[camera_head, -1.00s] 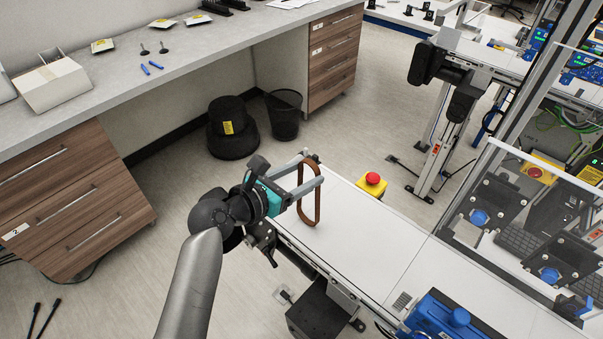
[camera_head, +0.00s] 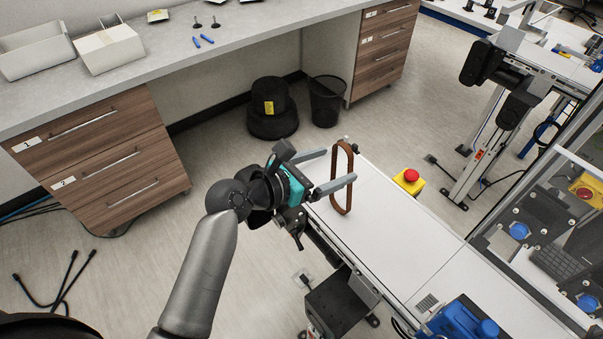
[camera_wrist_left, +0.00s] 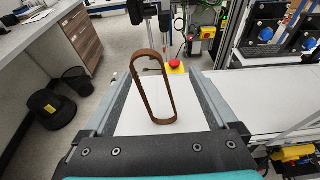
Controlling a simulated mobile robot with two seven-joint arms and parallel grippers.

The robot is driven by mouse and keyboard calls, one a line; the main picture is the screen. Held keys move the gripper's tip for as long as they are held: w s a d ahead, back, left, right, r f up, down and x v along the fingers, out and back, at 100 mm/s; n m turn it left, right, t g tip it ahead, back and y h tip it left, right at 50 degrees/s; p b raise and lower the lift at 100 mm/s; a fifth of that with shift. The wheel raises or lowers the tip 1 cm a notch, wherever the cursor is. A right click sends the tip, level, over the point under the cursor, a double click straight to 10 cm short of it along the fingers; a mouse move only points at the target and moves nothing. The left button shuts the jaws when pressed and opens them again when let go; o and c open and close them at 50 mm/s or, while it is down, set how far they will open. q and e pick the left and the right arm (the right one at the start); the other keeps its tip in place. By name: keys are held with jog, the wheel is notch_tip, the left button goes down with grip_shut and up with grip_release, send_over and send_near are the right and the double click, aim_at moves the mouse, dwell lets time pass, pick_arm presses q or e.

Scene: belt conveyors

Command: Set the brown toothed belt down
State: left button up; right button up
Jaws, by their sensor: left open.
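The brown toothed belt (camera_head: 349,197) is a long closed loop standing upright, its lower end on the white conveyor surface (camera_head: 385,228). In the left wrist view the belt (camera_wrist_left: 167,92) leans slightly and stands between the two grey fingers, with gaps on both sides. My left gripper (camera_head: 340,165) is open around the belt, reaching in level over the end of the conveyor. My right gripper is not in view.
A yellow box with a red button (camera_head: 409,180) stands beside the conveyor's far edge. A blue device (camera_head: 458,322) sits farther along it. The conveyor surface between belt and device is clear. A workbench (camera_head: 215,52) stands at the back left.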

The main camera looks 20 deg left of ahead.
pick_arm(q)
jog(key=v, duration=0.8)
jog(key=shift+s+a, duration=0.2)
jog(key=shift+s, duration=0.05)
jog(key=shift+r, duration=0.1)
jog(key=s+a+f+m+g+y, duration=0.1)
jog(key=s+f+m+g+y, duration=0.2)
jog(key=f, duration=0.7)
jog(key=s+a+f+m+y, duration=0.15)
jog(key=f+m, duration=0.35)
jog(key=f, duration=0.6)
jog(key=s+a+f+m+g+y, duration=0.1)
jog(key=s+f+m+g, duration=0.2)
jog(key=f, duration=0.7)
jog(key=s+a+f+m+g+y, duration=0.1)
jog(key=s+f+m, duration=0.4)
jog(key=s, duration=0.4)
jog(key=s+a+f+m+g+y, duration=0.1)
jog(key=s+f+m+g, duration=0.1)
jog(key=s+f+m, duration=0.4)
jog(key=s+a+f+m+g+y, duration=0.1)
jog(key=s+f+m, duration=0.5)
jog(key=s+m, duration=0.3)
jog(key=s, duration=0.2)
jog(key=shift+s+a+g, duration=0.2)
jog(key=shift+s+g, duration=0.1)
jog(key=shift+g, duration=0.1)
